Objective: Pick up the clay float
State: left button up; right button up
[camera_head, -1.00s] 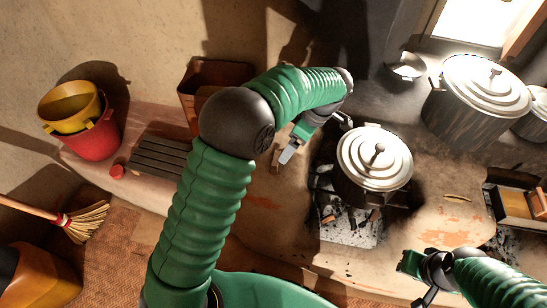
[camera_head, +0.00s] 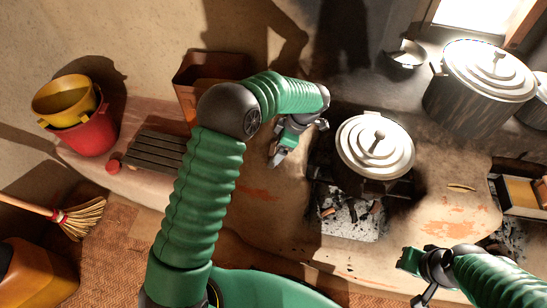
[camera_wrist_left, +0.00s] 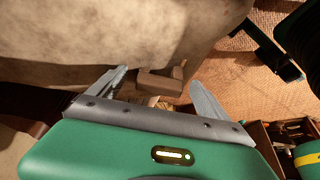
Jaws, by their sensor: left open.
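The clay float appears to be the small brown block with a raised part (camera_wrist_left: 158,83) in the left wrist view. It lies between and beyond my left fingertips, close to the pale clay ledge's edge. In the head view I cannot make it out clearly beside my left gripper (camera_head: 276,158). The left gripper (camera_wrist_left: 158,77) is open, with a finger on each side of the float in the picture; I see no grip on it. My right gripper (camera_head: 423,272) is at the lower right, away from the float, and its jaw state is unclear.
A lidded pot (camera_head: 372,150) stands over the hearth, right of my left gripper. A brown bin (camera_head: 196,85), a dark slatted rack (camera_head: 157,150) and a red bucket (camera_head: 92,135) stand to the left. The clay ledge (camera_head: 265,212) is bare in front.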

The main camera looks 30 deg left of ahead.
aim_at(273, 152)
pick_arm(q)
jog(key=x, duration=0.3)
jog(key=shift+f, duration=0.1)
jog(key=shift+a, duration=0.15)
pick_arm(e)
jog(key=shift+a+f, duration=0.2)
jog(key=shift+f, duration=0.5)
pick_arm(q)
jog(key=shift+c, duration=0.4)
jog(key=shift+c, duration=1.4)
jog(key=c, duration=1.1)
pick_arm(e)
jog(key=shift+d, duration=0.1)
